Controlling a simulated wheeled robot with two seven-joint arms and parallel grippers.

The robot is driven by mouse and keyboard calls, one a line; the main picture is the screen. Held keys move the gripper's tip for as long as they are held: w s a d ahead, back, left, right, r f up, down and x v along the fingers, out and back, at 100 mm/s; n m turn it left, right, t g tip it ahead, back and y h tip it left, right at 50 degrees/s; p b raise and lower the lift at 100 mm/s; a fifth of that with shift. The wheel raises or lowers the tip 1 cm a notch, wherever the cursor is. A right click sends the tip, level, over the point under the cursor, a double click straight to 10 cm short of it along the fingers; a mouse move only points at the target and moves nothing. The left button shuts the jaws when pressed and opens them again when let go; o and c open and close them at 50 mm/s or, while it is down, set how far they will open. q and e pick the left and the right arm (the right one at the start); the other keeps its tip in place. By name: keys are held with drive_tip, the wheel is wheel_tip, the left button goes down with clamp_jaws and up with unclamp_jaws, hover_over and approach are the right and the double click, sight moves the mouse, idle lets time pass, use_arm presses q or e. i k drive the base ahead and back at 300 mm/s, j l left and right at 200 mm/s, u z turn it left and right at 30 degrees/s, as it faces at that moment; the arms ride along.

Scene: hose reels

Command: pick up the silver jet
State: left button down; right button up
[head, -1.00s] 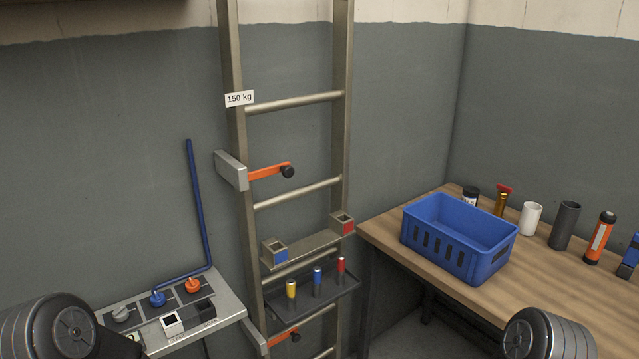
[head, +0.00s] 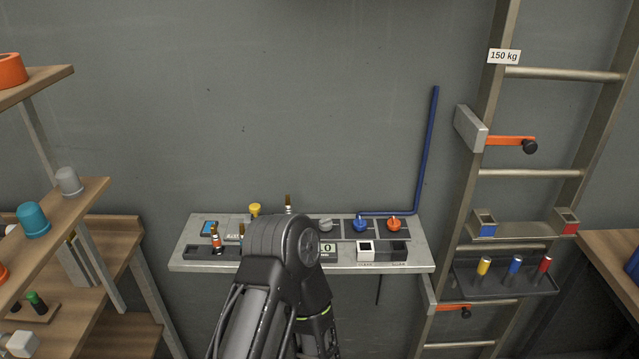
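I cannot pick out a silver jet for certain. On the grey wall panel (head: 185,259), small orange-and-black fittings stand at the left, one of them a black-and-orange fitting (head: 216,241). Another fitting (head: 289,203) with a brown top stands at the panel's back. A grey knob (head: 325,225) sits beside a blue knob (head: 360,224) and an orange-red knob (head: 393,223). My arm rises from the bottom and covers the middle of the panel. Neither gripper shows.
Wooden shelves (head: 75,235) at the left hold a teal cup (head: 33,219) and a grey cup (head: 68,181). At the right a ladder (head: 545,173) carries a dark tray (head: 507,284) with yellow, blue and red-topped pieces. A blue pipe (head: 427,150) rises behind the panel.

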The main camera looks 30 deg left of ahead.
sight(289, 208)
drive_tip(key=u, duration=1.3)
drive_tip(key=l+u, duration=0.4)
drive_tip(key=k+l+u, duration=0.2)
drive_tip(key=l+u, duration=0.25)
drive_tip(key=l, duration=0.1)
